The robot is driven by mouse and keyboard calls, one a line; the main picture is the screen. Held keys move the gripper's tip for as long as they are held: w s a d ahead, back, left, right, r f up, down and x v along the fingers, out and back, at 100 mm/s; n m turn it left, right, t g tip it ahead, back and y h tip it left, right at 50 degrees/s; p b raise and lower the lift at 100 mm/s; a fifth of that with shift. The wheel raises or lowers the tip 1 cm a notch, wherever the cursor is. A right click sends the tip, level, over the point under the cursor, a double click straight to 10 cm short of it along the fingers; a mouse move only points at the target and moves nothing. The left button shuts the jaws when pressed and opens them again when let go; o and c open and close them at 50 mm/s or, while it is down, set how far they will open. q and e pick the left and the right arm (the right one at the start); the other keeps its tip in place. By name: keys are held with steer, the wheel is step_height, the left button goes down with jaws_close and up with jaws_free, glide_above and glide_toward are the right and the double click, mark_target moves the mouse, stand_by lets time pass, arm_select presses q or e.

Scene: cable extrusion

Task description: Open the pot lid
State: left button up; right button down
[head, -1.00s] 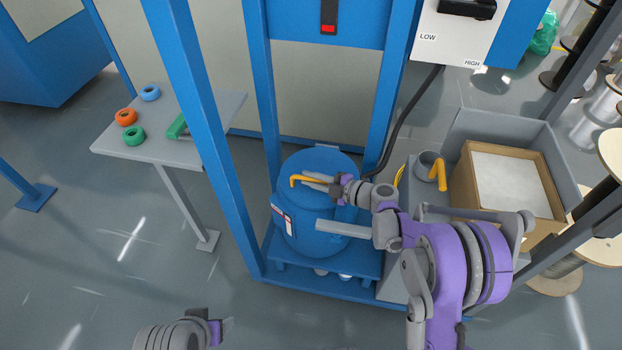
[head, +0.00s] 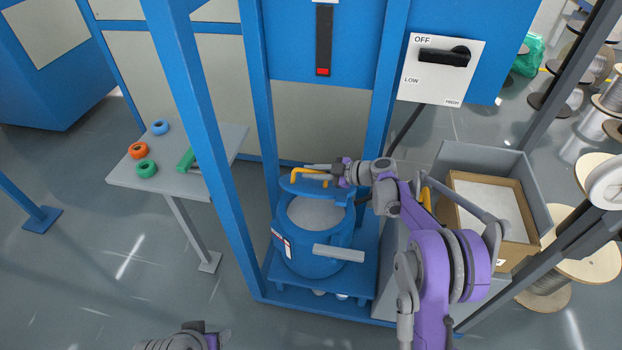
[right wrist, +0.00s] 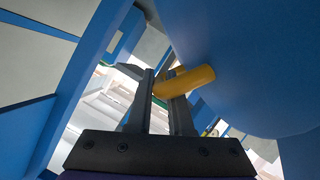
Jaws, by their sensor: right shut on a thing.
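The blue pot (head: 312,262) stands on the blue shelf of the frame. Its mouth is uncovered, and pale grey material (head: 316,212) shows inside. The blue lid (head: 300,187) is tilted up at the back of the pot. My right gripper (head: 318,172) is shut on the lid's yellow handle (head: 300,176). In the right wrist view the yellow handle (right wrist: 186,82) sits between the fingers, with the blue lid (right wrist: 250,60) at the right. My left gripper (head: 222,334) is at the bottom edge, away from the pot; its fingers are too unclear to read.
Blue posts (head: 192,130) flank the pot. A grey table (head: 180,180) with coloured rings stands at the left. A switch panel (head: 440,88) is above right. A grey bin (head: 530,175) with a cardboard box (head: 500,225) is at the right. Floor in front is clear.

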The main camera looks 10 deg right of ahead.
steer(key=shift+w+d+r, duration=0.15)
steer(key=shift+w+r, duration=0.15)
steer(key=shift+w, duration=0.05)
steer(key=c, duration=0.8)
jaws_free()
steer(key=shift+c, duration=0.2)
steer(key=p+v, duration=0.1)
steer(key=v, duration=0.9)
steer(key=shift+s+d+r, duration=0.1)
steer(key=shift+s+d, duration=0.1)
steer(key=shift+d, duration=0.1)
